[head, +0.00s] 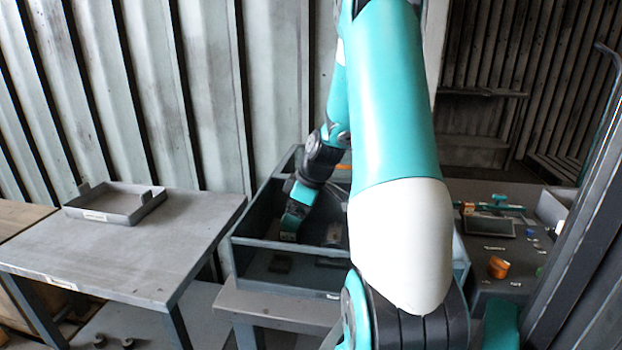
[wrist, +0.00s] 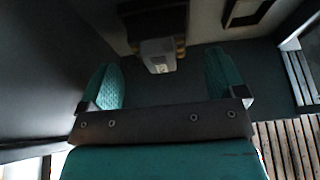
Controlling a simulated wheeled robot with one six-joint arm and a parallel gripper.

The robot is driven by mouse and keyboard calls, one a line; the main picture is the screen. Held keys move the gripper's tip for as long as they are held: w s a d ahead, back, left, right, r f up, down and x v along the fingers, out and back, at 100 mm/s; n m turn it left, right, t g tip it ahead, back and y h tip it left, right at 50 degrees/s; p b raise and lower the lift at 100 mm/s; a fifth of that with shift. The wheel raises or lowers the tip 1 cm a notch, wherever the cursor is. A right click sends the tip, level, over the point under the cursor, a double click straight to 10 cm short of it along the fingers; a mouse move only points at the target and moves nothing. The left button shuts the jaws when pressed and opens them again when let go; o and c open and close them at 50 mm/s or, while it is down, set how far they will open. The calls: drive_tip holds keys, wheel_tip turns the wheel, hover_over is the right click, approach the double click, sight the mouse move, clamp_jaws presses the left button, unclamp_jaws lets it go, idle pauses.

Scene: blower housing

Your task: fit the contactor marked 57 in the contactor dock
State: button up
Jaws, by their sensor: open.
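My gripper (wrist: 163,78) is open in the wrist view, its two teal fingers apart with nothing between the pads. A small block (wrist: 158,52) with a pale grey face, dark body and yellowish edges lies just beyond the fingertips, roughly in line with the gap. It may be a contactor, but no number can be read on it. In the head view my gripper (head: 291,228) reaches down into the dark grey compartmented bin (head: 243,240); its fingers are hard to make out there. I cannot pick out the contactor dock or the mark 57 in either view.
Bin walls stand close around my gripper. A small dark piece (head: 280,263) lies in the front compartment. At left, a grey table (head: 150,245) carries a shallow tray (head: 115,204). At right, a dark panel (head: 480,245) holds an orange cylinder (head: 498,267) and small parts.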

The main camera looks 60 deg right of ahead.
drive_tip(key=v, duration=1.4)
drive_tip(key=shift+r, duration=0.2)
drive_tip(key=shift+s, duration=0.1)
drive_tip(key=w+a+y, duration=0.1)
drive_tip(key=w+a, duration=0.3)
drive_tip(key=a, duration=0.9)
drive_tip(key=s+a+n+g, duration=0.1)
drive_tip(key=s+a, duration=0.1)
drive_tip(key=a, duration=0.8)
drive_tip(key=s+a+n+g+y, duration=0.1)
drive_tip(key=s+a, duration=0.2)
drive_tip(key=a, duration=0.8)
drive_tip(key=shift+a+r+g, duration=0.15)
drive_tip(key=shift+r+g, duration=0.1)
drive_tip(key=shift+g, duration=0.75)
drive_tip(key=s+a, duration=0.4)
drive_tip(key=s, duration=0.1)
drive_tip(key=s+a, duration=0.2)
drive_tip(key=s, duration=0.1)
drive_tip(key=shift+a+f, duration=0.25)
drive_tip(key=shift+f, duration=0.15)
drive_tip(key=shift+c, duration=0.2)
